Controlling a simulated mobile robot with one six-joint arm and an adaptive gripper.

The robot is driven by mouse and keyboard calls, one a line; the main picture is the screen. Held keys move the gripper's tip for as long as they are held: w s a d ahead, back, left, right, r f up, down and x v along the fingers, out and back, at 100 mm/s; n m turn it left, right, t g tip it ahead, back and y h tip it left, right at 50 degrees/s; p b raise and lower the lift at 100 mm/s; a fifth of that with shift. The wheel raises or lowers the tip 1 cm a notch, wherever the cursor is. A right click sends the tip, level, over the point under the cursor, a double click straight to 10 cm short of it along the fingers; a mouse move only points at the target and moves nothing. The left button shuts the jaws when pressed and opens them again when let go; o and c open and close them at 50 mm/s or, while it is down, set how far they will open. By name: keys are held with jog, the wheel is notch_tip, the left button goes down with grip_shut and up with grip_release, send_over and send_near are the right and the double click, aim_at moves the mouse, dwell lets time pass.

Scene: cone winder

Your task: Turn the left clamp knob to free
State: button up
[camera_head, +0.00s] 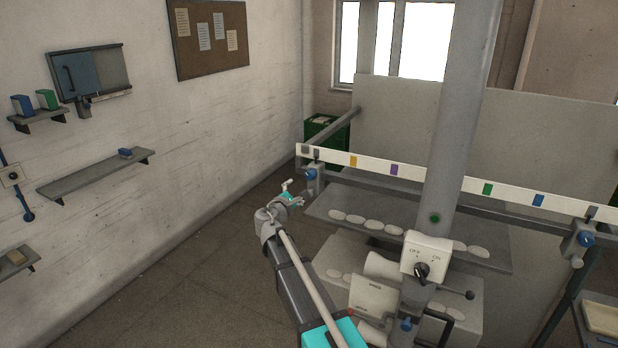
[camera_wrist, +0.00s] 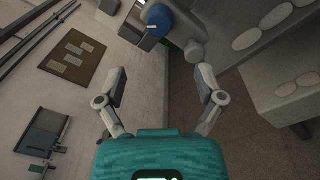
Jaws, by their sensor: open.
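The left clamp knob (camera_head: 311,174) is blue and sits on a grey clamp at the left end of a long white bar (camera_head: 330,157). In the wrist view a blue round knob (camera_wrist: 158,15) shows at the top centre, ahead of the fingers. My gripper (camera_head: 293,194) is just below and left of the left clamp in the head view. It is open and empty, its two fingers (camera_wrist: 161,82) wide apart and clear of the knob.
A shelf (camera_head: 330,206) with several pale oval pieces lies below the bar. An OFF/ON switch box (camera_head: 425,253) stands right of my arm. The floor (camera_head: 215,265) to the left is clear.

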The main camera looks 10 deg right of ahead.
aim_at(309, 177)
jog(key=x, duration=1.1)
jog(key=shift+w, duration=0.15)
jog(key=shift+c, duration=0.3)
jog(key=c, duration=1.1)
